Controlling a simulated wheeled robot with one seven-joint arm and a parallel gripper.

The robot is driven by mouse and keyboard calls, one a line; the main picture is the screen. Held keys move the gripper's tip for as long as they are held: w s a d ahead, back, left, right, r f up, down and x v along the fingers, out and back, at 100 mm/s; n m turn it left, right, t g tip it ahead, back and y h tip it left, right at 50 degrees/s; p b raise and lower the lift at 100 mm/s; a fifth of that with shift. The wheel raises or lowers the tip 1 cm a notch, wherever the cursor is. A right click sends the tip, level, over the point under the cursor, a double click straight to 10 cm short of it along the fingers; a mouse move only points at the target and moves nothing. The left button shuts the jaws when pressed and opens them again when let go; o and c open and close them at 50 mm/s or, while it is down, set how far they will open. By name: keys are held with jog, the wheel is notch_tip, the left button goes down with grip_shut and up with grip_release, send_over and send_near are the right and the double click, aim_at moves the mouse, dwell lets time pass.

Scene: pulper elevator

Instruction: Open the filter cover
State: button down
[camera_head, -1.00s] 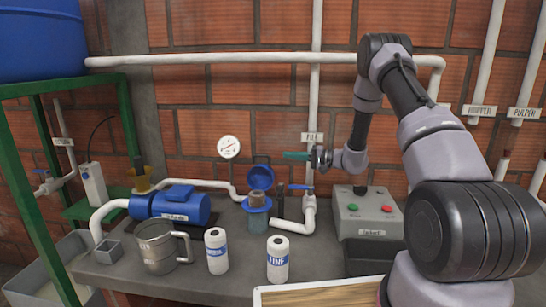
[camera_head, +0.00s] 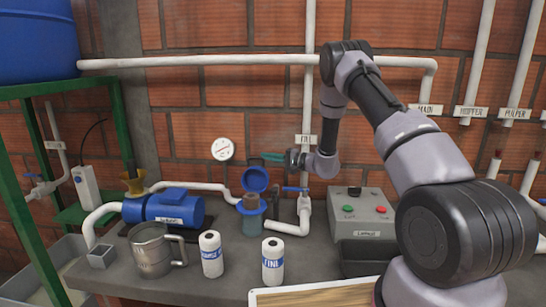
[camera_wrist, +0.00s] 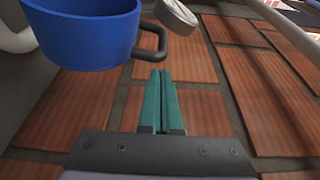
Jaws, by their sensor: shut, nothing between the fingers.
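The filter stands on the counter in the head view, with a clear bluish housing (camera_head: 251,222) and a brown cartridge showing at its top. Its blue filter cover (camera_head: 255,179) is tilted up behind the housing, standing open. In the wrist view the cover (camera_wrist: 85,35) is large at the upper left, with a dark loop handle (camera_wrist: 155,45) on its right side. My gripper (camera_head: 268,157) is above and slightly right of the cover. Its green fingers (camera_wrist: 161,75) are shut together with nothing between them, and their tips are just below the handle in the wrist view, apparently apart from it.
A blue pump (camera_head: 165,208) is left of the filter, and a blue-handled valve (camera_head: 297,190) is right of it. A metal jug (camera_head: 150,250) and two white bottles (camera_head: 211,254) stand in front. A grey control box (camera_head: 361,215) is at right. A gauge (camera_head: 222,149) hangs behind.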

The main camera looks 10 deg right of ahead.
aim_at(266, 173)
jog(key=shift+s+a, duration=0.2)
jog(key=shift+s, duration=0.4)
jog(key=s+n, duration=0.1)
jog(key=s+r, duration=0.1)
jog(key=s, duration=0.1)
jog(key=s+r+n+y, duration=0.1)
jog(key=shift+s+a+n, duration=0.3)
jog(key=shift+a, duration=0.1)
jog(key=shift+s+a, duration=0.1)
jog(key=shift+s, duration=0.15)
